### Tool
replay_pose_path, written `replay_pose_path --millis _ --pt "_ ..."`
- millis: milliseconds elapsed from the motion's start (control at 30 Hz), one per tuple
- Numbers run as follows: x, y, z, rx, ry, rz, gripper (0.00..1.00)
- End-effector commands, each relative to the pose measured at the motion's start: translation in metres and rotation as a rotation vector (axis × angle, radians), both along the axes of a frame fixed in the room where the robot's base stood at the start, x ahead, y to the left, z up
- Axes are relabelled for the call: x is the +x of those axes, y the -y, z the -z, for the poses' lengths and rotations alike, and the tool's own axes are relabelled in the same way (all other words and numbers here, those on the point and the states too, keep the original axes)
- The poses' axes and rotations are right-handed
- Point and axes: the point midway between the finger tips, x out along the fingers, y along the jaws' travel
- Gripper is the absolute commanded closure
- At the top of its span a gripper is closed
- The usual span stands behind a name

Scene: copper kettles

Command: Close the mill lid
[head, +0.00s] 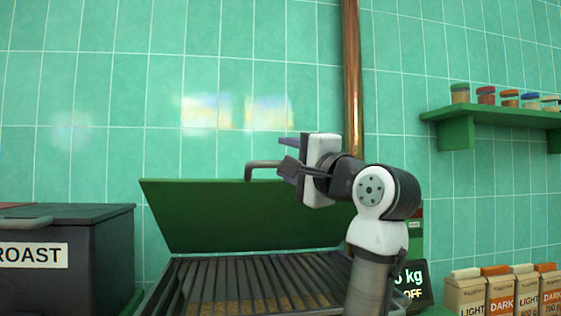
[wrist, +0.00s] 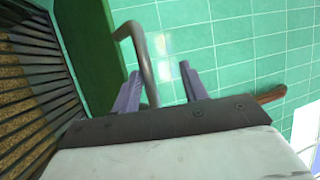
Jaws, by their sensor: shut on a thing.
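The green mill lid (head: 215,215) stands raised and tilted behind the slatted grate (head: 250,283) of the mill. Its grey bent handle (head: 262,163) sticks up at the lid's top edge. My gripper (head: 284,157) is at this handle, above the right half of the lid. In the wrist view the lid (wrist: 88,45) shows edge-on at left, and the handle (wrist: 140,52) runs down between my two purple fingers (wrist: 160,80), closer to the left one. My gripper is shut on the handle. My arm hides the lid's right end in the head view.
A dark bin (head: 105,250) labelled ROAST stands at left. A copper pipe (head: 351,80) runs down the tiled wall behind my arm. A scale display (head: 414,280) and several coffee bags (head: 500,293) stand at right, below a green shelf (head: 495,118) with jars.

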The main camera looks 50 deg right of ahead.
Motion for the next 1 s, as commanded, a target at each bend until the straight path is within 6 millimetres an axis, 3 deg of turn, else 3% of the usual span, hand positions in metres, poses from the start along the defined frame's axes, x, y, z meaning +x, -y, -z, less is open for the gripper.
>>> replay_pose_path --millis 33,1000 --pt "-0.009 -0.002 -0.002 -0.008 0.014 0.006 0.64" --pt "-0.066 -0.019 0.021 -0.001 0.002 0.001 0.64"
